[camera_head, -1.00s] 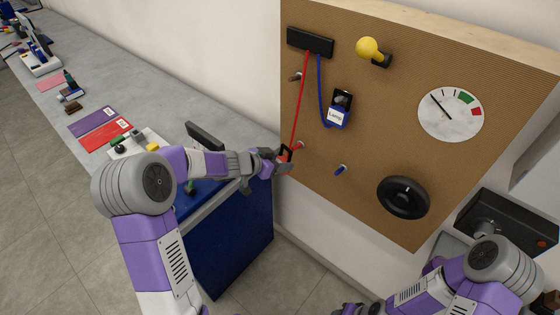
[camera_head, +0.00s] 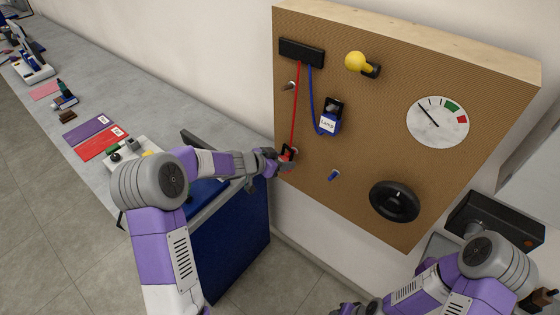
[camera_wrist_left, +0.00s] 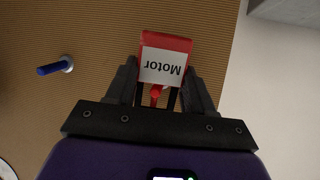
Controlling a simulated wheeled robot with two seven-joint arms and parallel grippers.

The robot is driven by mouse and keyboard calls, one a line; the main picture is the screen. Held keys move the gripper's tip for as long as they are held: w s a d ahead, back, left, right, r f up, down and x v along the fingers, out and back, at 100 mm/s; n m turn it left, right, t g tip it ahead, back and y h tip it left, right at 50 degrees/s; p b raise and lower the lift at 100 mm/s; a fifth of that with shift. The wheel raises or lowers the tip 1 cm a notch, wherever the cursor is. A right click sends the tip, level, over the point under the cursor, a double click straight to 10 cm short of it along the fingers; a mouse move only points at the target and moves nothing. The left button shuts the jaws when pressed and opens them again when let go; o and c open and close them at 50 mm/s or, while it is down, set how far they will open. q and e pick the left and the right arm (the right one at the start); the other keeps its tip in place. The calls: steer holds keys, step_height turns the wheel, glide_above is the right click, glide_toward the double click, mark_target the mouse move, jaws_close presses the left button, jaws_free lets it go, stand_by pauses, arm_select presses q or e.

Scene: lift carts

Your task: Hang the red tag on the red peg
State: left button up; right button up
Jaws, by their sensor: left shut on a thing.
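My left gripper (camera_head: 284,160) is shut on the red tag (camera_head: 287,152) at the lower left of the brown board. In the left wrist view the red tag (camera_wrist_left: 165,42) has a white "Motor" label, upside down, between the fingers. A red cord (camera_head: 295,105) runs from the tag up to a black block (camera_head: 302,52). The red peg (camera_wrist_left: 156,94) shows as a red tip between the fingers, just below the label. Whether the tag is around the peg or only in front of it, I cannot tell. My right arm is at the lower right; its gripper is not in view.
A blue "Lamp" tag (camera_head: 329,120) hangs on the board by a blue cord. A blue peg (camera_head: 334,175), yellow knob (camera_head: 356,62), dial (camera_head: 437,122) and black wheel (camera_head: 394,202) are also there. A grey bench (camera_head: 90,105) and blue cabinet (camera_head: 235,240) stand left.

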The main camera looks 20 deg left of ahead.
arm_select(q)
steer(key=shift+w+d+p, duration=0.4)
steer(key=shift+w+p, duration=0.2)
steer(key=shift+w, duration=0.25)
steer(key=shift+f, duration=0.15)
steer(key=shift+f+b, duration=0.5)
steer(key=shift+f, duration=0.25)
stand_by(0.3)
steer(key=o, duration=1.1)
steer(key=shift+a, duration=0.1)
